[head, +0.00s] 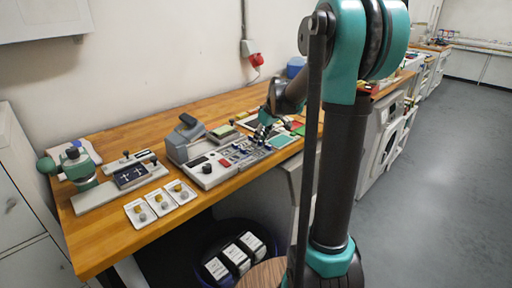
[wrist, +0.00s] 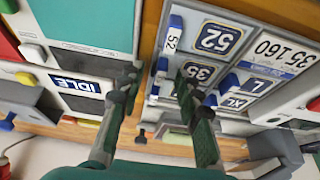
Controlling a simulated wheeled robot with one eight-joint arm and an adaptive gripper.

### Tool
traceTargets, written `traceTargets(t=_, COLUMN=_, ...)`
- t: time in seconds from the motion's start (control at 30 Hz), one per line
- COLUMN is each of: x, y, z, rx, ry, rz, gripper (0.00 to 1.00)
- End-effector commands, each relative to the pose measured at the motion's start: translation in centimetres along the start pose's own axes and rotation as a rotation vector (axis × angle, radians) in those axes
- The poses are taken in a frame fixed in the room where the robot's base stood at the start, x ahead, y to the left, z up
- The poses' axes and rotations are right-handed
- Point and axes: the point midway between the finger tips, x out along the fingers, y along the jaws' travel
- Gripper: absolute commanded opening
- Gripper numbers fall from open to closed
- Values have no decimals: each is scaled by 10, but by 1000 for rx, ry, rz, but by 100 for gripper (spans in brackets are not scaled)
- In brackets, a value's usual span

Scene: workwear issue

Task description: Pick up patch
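My gripper (wrist: 158,76) is open in the wrist view, its two dark green fingers apart with nothing clearly held between them. In the head view, my gripper (head: 262,134) is low over the grey device on the wooden bench. Several dark blue patches lie beyond and right of the fingertips: a "52" patch (wrist: 215,38), a "35" patch (wrist: 199,73), an "L" patch (wrist: 258,86) and an "XL" patch (wrist: 236,103). The right finger partly covers the "35" patch. A small upright "52" label (wrist: 173,36) stands near the fingertips. Which patch is meant is not clear.
A display reading "IDLE" (wrist: 76,85) and a teal panel (wrist: 85,22) are left of the fingers. A heat press (head: 76,165), a dark plate with pale marks (head: 131,176) and several white cards (head: 160,202) occupy the bench's left part. Floor (head: 430,180) at right is clear.

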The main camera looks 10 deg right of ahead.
Motion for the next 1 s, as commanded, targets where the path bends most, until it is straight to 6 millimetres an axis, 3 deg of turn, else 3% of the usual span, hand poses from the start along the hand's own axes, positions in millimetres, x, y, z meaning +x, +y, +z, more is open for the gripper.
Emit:
traceTargets(t=0.03, x=0, y=0, z=0, rx=0, ry=0, rz=0, gripper=27)
traceTargets(t=0.27, x=0, y=0, z=0, rx=0, ry=0, rz=0, gripper=0)
traceTargets(t=0.73, x=-6, y=0, z=-2, rx=0, ry=0, rz=0, gripper=0)
traceTargets(t=1.0, x=-41, y=0, z=-17, rx=0, ry=0, rz=0, gripper=0)
